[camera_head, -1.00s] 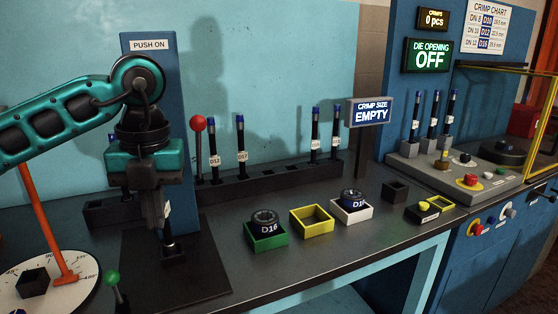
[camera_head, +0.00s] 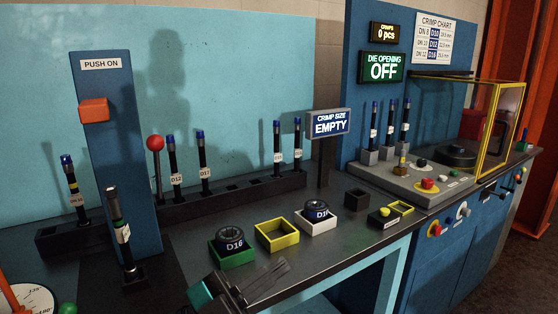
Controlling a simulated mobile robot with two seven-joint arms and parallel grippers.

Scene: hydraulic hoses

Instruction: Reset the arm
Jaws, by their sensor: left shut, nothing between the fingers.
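My left gripper (camera_head: 275,274) is low at the bottom middle of the head view, its dark fingers pointing right and slightly up. It is shut with nothing held, in front of the green tray (camera_head: 232,257) and near the bench's front edge. Most of my left arm is out of view. My right gripper is not in view. A black hose (camera_head: 116,217) with a white tag stands upright at the foot of the blue PUSH ON post (camera_head: 127,170), apart from my gripper. An orange block (camera_head: 94,110) sits on that post.
Several hoses stand in the dark rack (camera_head: 215,197) along the back. A D16 die (camera_head: 229,238) is in the green tray; the yellow tray (camera_head: 277,236) is empty; another die (camera_head: 318,211) is in the white tray (camera_head: 317,226). The crimper (camera_head: 455,155) stands right, its display reading OFF.

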